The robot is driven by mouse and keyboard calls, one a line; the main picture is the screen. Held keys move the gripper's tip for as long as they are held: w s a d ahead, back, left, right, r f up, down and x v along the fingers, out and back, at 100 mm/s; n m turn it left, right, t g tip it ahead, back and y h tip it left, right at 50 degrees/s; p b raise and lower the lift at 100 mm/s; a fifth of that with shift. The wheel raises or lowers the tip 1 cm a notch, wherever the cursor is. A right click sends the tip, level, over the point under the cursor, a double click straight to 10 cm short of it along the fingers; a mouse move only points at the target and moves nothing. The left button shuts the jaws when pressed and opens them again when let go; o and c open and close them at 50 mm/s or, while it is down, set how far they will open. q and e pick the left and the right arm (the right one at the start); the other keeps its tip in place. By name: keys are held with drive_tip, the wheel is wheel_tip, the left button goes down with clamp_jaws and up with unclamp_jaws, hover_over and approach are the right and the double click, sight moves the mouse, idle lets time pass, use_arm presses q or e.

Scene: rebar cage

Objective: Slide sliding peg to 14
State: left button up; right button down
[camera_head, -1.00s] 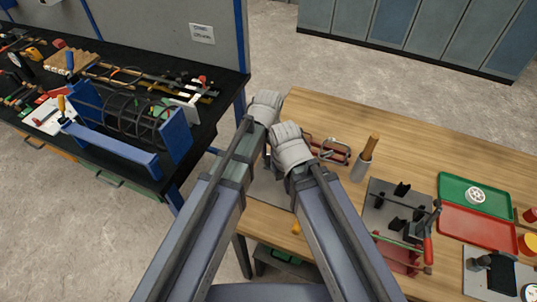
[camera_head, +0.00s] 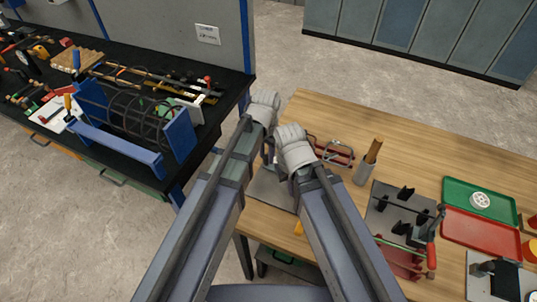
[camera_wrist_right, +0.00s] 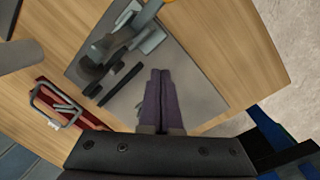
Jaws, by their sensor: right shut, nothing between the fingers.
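A grey plate (camera_wrist_right: 185,85) lies on the wooden table, and its near part shows in the head view (camera_head: 270,190). On it, in the right wrist view, stand a grey metal fixture (camera_wrist_right: 125,45) and dark parallel bars (camera_wrist_right: 120,85). I cannot tell which part is the sliding peg, and no number 14 is readable. My right gripper (camera_wrist_right: 160,72) is shut and empty, its dark fingers over the plate beside the bars. In the head view its fingers are hidden behind its pale wrist. My left gripper (camera_head: 264,106) is up beside it, with its fingers hidden.
A red holder (camera_head: 335,152) and a cup with a wooden handle (camera_head: 363,174) stand right of the grippers. A green tray (camera_head: 480,212) and a red tray (camera_head: 470,230) lie farther right. The rebar cage (camera_head: 130,112) is on the black bench at left.

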use_arm(q)
drive_tip(key=o, duration=0.4)
drive_tip(key=shift+r, duration=0.1)
use_arm(e)
drive_tip(key=shift+r, duration=0.15)
use_arm(q)
wheel_tip(320, 180, up, 8)
drive_tip(key=p, duration=0.8)
drive_tip(key=shift+f, duration=0.2)
use_arm(e)
wheel_tip(320, 180, up, 8)
drive_tip(key=shift+f, duration=0.25)
use_arm(q)
drive_tip(key=shift+s+a+f, duration=0.1)
drive_tip(key=shift+s, duration=0.25)
drive_tip(key=s+a+f+n+y+b, duration=0.1)
drive_tip(key=s+a+n, duration=0.2)
drive_tip(key=s, duration=0.9)
drive_tip(key=shift+a+f+n+b, duration=0.15)
drive_tip(key=shift+a+n+b, duration=0.15)
drive_tip(key=shift+a+b, duration=0.15)
use_arm(e)
drive_tip(key=shift+f, duration=0.8)
